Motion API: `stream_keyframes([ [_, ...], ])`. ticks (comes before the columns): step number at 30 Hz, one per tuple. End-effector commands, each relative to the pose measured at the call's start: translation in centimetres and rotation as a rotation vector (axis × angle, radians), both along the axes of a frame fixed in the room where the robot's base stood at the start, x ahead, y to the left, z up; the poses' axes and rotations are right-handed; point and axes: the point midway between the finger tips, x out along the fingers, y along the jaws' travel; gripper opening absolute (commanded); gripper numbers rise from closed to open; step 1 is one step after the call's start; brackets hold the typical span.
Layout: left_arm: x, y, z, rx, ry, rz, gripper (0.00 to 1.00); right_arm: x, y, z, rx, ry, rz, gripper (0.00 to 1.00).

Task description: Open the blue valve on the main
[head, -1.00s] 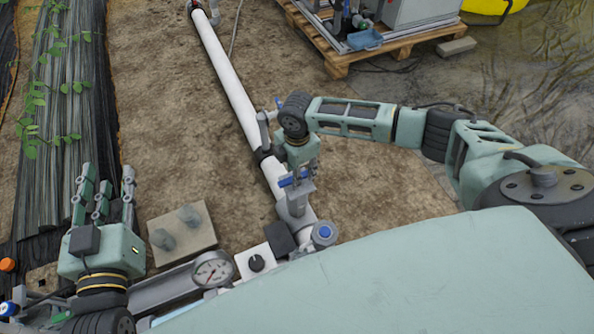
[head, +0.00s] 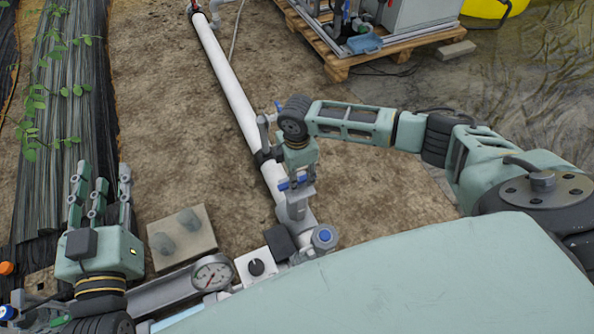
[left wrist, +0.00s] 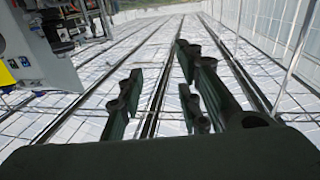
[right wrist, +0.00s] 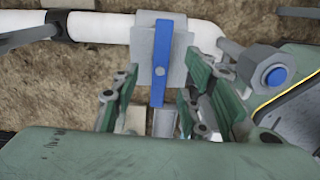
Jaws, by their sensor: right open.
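The blue valve handle (head: 299,183) sits on a grey valve body on the white main pipe (head: 232,85). In the right wrist view the blue handle (right wrist: 161,62) is a flat bar lying across the pipe's direction. My right gripper (head: 300,172) is open just over the handle, pointing down. In the right wrist view its fingers (right wrist: 156,92) stand apart on either side of the handle's near end, and contact cannot be told. My left gripper (head: 101,182) is open and empty at the lower left; its spread fingers also show in the left wrist view (left wrist: 157,90).
A blue-capped fitting (head: 324,236) stands beside the valve. A pressure gauge (head: 212,273) and a black knob on a white box (head: 262,262) are near my left gripper. A concrete slab (head: 181,233) lies on bare soil. A pallet skid (head: 340,68) stands at the back.

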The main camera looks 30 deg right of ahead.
Motion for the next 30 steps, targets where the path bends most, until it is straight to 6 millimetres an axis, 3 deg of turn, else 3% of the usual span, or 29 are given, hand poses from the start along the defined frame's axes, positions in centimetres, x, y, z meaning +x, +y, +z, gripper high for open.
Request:
stream_keyframes([
  [5,-0.1,0.1,-0.8,0.010,0.038,0.002,0.32,0.0,0.0,0.0,0.000,0.000,0.027,0.41],
  [16,-0.1,0.1,-0.6,0.007,0.025,0.002,0.32,0.0,0.0,-0.3,0.000,0.001,0.027,0.41],
  [30,-0.1,-0.4,3.2,-0.042,-0.162,-0.010,0.32,-0.1,0.0,-2.4,-0.001,0.001,0.026,0.41],
])
